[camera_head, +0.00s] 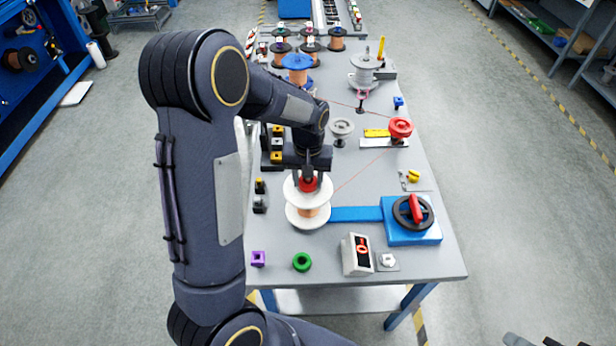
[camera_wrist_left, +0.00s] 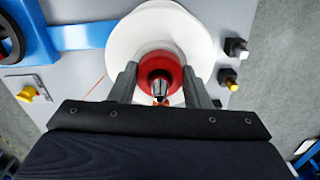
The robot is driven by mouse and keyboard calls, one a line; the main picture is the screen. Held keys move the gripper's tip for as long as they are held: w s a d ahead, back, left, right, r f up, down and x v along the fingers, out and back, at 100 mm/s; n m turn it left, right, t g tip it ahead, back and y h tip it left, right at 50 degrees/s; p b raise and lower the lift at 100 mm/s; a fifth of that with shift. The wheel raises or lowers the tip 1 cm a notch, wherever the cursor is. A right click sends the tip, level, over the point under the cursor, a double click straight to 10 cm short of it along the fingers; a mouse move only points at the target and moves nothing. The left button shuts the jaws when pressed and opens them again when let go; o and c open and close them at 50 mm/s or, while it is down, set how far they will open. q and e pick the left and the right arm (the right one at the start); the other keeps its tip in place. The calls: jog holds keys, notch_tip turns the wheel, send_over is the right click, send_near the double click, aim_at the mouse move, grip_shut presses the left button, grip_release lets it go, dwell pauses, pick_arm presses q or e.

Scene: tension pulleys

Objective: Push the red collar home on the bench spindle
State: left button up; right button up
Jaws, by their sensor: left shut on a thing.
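The red collar (camera_head: 309,183) sits at the top of the white spool (camera_head: 308,213) on the near part of the bench. In the left wrist view the red collar (camera_wrist_left: 160,66) lies around the dark spindle tip (camera_wrist_left: 159,87), over the white spool flange (camera_wrist_left: 196,32). My left gripper (camera_head: 308,174) comes down from above, and its fingers (camera_wrist_left: 158,80) are shut on the red collar from both sides. I cannot tell whether the collar touches the flange.
A blue base with a black handwheel (camera_head: 413,212) stands right of the spool, joined by a blue bar (camera_head: 357,214). A red pulley (camera_head: 400,128) stands farther back.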

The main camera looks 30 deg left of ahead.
pick_arm(q)
jog(key=shift+f, duration=0.15)
jog(key=shift+f, duration=0.15)
dwell(0.4)
dwell(0.5)
jog(key=o, duration=1.1)
jog(key=shift+c, duration=0.2)
notch_tip(320, 180, up, 7)
jog(key=shift+b, duration=0.45)
jog(key=shift+r, duration=0.4)
jog(key=shift+s, duration=0.1)
